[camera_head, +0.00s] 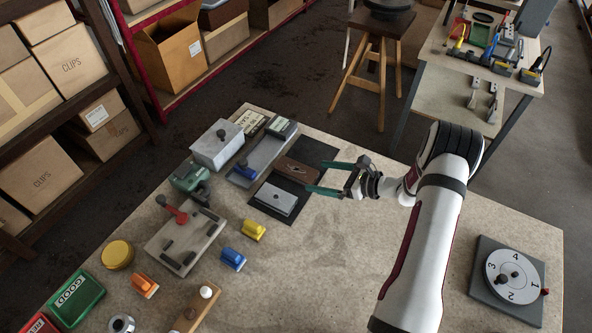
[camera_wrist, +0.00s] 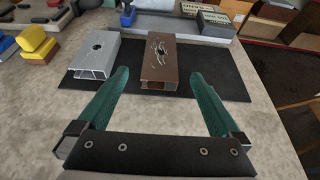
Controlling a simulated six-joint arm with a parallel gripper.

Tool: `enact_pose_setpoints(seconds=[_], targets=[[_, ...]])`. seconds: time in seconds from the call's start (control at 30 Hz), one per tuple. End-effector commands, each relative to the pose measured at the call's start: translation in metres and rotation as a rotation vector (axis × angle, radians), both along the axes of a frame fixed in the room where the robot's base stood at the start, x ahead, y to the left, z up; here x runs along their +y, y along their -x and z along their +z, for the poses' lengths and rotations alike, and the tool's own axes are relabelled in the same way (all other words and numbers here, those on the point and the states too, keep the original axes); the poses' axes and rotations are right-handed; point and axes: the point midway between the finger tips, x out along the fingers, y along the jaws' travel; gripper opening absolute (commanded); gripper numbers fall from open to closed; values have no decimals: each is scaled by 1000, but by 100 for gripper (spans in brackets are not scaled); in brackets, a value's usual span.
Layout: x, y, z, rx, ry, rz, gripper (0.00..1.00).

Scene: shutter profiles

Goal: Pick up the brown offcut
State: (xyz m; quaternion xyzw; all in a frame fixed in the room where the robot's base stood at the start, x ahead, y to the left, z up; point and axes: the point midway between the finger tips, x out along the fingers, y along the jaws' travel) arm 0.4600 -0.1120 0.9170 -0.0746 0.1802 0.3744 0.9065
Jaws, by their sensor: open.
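The brown offcut (camera_head: 297,170) is a short hollow block lying on a black mat (camera_head: 262,205) left of my gripper in the head view. In the wrist view the brown offcut (camera_wrist: 160,62) lies ahead of my fingers, with a round hole and pale scratch marks on its top. A silver-grey hollow offcut (camera_head: 275,199) lies on the same mat, and in the wrist view (camera_wrist: 97,55) it is left of the brown one. My gripper (camera_head: 317,177) is open, its two green fingers apart and pointing at the brown offcut. Nothing is between the fingers (camera_wrist: 158,98).
A grey tray (camera_head: 262,158) and a lidded grey box (camera_head: 217,146) stand behind the mat. A yellow piece (camera_head: 253,230) and a blue piece (camera_head: 232,259) lie in front-left. A numbered dial (camera_head: 512,275) is far right. The table's middle front is clear.

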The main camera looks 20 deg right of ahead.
Motion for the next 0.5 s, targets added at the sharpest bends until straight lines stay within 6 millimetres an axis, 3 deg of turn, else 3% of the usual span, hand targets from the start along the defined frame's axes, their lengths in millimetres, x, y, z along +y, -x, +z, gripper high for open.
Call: enact_pose_setpoints(seconds=[0.27, 0.5], targets=[[32, -32, -20, 1, 1, 3, 100], [34, -35, -21, 1, 0, 1, 100]])
